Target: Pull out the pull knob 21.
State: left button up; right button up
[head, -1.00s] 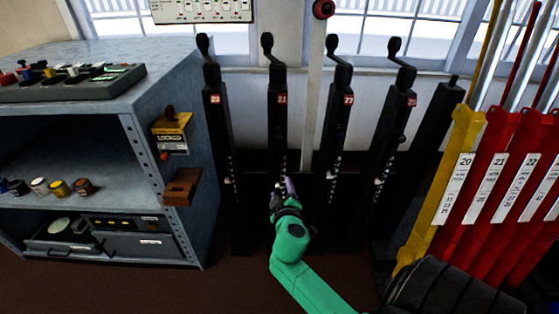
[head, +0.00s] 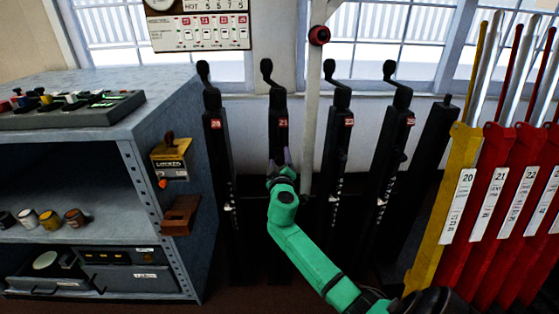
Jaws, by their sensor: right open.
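The black post with the red label 21 (head: 283,123) stands upright, second from the left in the row, with a crank handle on top. My right gripper (head: 284,157) is in front of this post, a little below the label. Its fingers are open and point at the post. I cannot tell whether they touch it. No pull knob shows clearly on this post; the gripper and my green arm cover its middle and lower part. My left gripper is not in view.
Similar black posts stand left (head: 217,150) and right (head: 335,150) of it. A pale upright bar with a red knob (head: 319,36) rises close by. A grey shelf unit (head: 145,190) is at left; yellow (head: 452,190) and red levers (head: 492,170) at right.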

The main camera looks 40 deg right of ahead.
grip_shut()
dwell(1.4)
